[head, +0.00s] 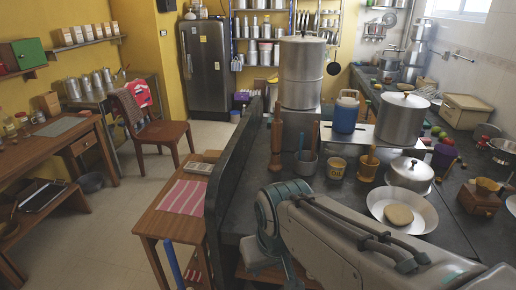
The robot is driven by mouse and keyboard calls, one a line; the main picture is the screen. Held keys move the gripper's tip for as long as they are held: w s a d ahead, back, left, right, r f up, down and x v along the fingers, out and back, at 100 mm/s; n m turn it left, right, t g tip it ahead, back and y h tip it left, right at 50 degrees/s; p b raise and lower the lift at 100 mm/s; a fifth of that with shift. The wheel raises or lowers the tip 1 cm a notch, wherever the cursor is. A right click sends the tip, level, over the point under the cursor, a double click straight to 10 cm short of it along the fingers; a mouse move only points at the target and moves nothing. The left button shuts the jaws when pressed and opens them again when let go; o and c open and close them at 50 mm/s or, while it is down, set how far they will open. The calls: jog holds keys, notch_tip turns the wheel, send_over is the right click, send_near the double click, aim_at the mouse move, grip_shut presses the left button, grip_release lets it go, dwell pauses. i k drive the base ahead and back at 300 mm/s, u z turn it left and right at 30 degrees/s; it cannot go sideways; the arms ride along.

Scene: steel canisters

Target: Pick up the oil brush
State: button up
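I cannot pick out the oil brush for certain. A yellow mug (368,168) on the dark counter holds an upright wooden handle (372,152). A grey cup (306,165) to its left also has thin handles standing in it. The heads of these tools are hidden inside the cups, so I cannot tell which is a brush. My arm reaches in from the bottom right, in front of the counter's near part. Its fingers do not show, so I cannot see whether the gripper holds anything.
A wide pan with a round of dough (398,214), a lidded pot (409,173), a small yellow cup (337,167) and a blue jug (346,112) crowd the counter (262,183). Tall steel canisters (302,72) stand behind. A wooden table with a striped cloth (184,197) is left.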

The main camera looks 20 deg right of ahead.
aim_at(302, 134)
jog(key=z, duration=0.3)
jog(key=i, duration=0.85)
jog(key=z, duration=0.65)
